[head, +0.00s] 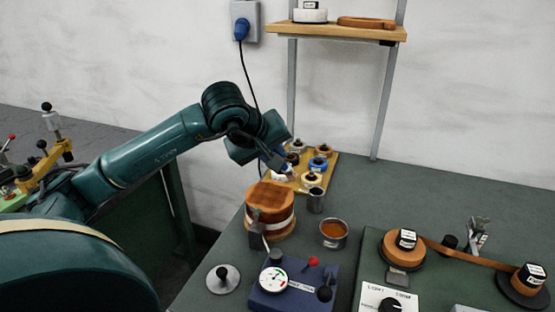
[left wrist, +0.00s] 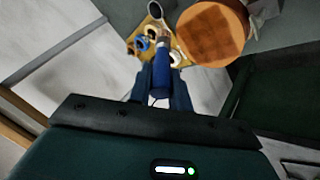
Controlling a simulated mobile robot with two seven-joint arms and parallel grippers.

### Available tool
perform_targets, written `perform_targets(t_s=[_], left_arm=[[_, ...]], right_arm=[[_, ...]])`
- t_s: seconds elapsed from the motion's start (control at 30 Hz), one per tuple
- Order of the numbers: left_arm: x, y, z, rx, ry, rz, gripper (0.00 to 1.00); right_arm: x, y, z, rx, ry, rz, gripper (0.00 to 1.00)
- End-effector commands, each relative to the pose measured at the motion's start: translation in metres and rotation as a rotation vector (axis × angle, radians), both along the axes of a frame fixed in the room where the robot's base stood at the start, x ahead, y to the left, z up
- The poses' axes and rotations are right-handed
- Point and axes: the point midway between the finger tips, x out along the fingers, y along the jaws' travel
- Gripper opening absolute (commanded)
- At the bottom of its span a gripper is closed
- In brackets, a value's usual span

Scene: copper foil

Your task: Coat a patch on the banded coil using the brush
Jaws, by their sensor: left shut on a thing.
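The banded coil (head: 283,207) is a copper-brown cylinder with a white band, standing on a round base near the left edge of the bench. Its top, with a darker square patch, shows in the left wrist view (left wrist: 212,35). My left gripper (head: 276,161) is behind the coil, over the wooden tray. In the left wrist view its fingers are shut on a blue handle (left wrist: 161,75), which looks like the brush. The handle's far end points toward the tray, and its bristles cannot be made out. The handle is apart from the coil. My right gripper is not in view.
A dark metal cup (head: 316,202) and a cup of brown liquid (head: 333,235) stand right of the coil. A blue gauge box (head: 300,293) is in front. Copper foil (head: 470,254) spans two spools at right.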

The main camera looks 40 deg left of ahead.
Motion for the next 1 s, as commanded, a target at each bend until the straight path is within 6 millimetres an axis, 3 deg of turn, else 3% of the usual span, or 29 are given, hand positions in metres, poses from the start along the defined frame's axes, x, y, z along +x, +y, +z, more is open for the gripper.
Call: perform_targets(t_s=[0.43,1.0], left_arm=[[-0.006,0.011,0.042,0.001,-0.001,0.008,0.00],[-0.006,0.012,0.045,0.000,0.000,0.007,0.00]], right_arm=[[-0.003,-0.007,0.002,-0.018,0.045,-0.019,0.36],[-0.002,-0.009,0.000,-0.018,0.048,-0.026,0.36]])
